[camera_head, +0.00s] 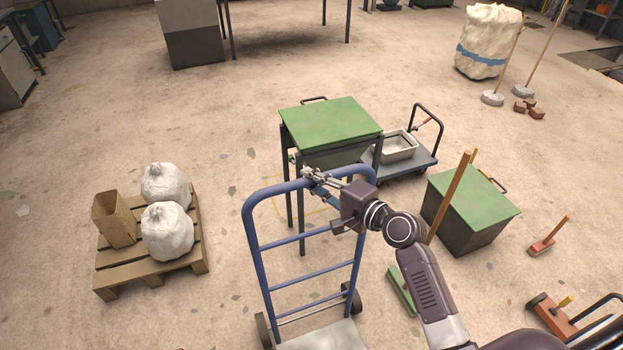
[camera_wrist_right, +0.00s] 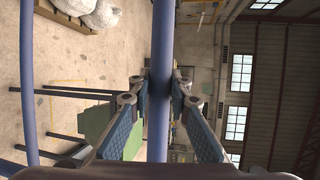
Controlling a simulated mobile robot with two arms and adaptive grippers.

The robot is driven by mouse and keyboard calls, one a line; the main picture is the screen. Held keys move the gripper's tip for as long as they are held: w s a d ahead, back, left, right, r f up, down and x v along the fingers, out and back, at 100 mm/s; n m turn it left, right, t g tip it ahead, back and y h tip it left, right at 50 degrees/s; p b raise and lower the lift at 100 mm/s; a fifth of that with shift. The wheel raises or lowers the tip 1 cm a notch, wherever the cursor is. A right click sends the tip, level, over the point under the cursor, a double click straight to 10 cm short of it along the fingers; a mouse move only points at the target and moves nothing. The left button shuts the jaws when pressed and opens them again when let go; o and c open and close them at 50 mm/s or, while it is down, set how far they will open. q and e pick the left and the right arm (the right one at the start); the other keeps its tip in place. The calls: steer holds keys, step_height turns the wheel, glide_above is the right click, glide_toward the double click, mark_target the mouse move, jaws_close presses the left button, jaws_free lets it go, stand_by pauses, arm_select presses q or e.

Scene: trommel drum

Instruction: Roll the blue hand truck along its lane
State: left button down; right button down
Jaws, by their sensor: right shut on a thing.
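The blue hand truck (camera_head: 255,241) stands upright in front of me in the head view, with small dark wheels and a pale toe plate (camera_head: 325,338) at its foot. My right gripper (camera_head: 313,177) is at its top crossbar, shut on the bar. In the right wrist view the blue bar (camera_wrist_right: 161,70) runs between the two fingers of the right gripper (camera_wrist_right: 161,92). My left gripper is not in view. Yellow line marks (camera_head: 283,214) show on the floor behind the hand truck; most of any lane is hidden.
A green-topped stand (camera_head: 332,123) is just beyond the hand truck. A flat cart with a tray (camera_head: 399,147) and a green-lidded bin (camera_head: 472,205) stand to the right. A pallet (camera_head: 150,262) with two white sacks is on the left. Floor between pallet and hand truck is clear.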

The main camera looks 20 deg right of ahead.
steer(key=shift+s+a+f, duration=0.1)
steer(key=shift+f, duration=0.15)
steer(key=c, duration=2.1)
jaws_free()
steer(key=o, duration=0.3)
steer(key=shift+s+r, duration=0.15)
steer(key=shift+r, duration=0.05)
steer(key=shift+o, duration=0.2)
steer(key=v, duration=1.2)
steer(key=shift+r, duration=0.1)
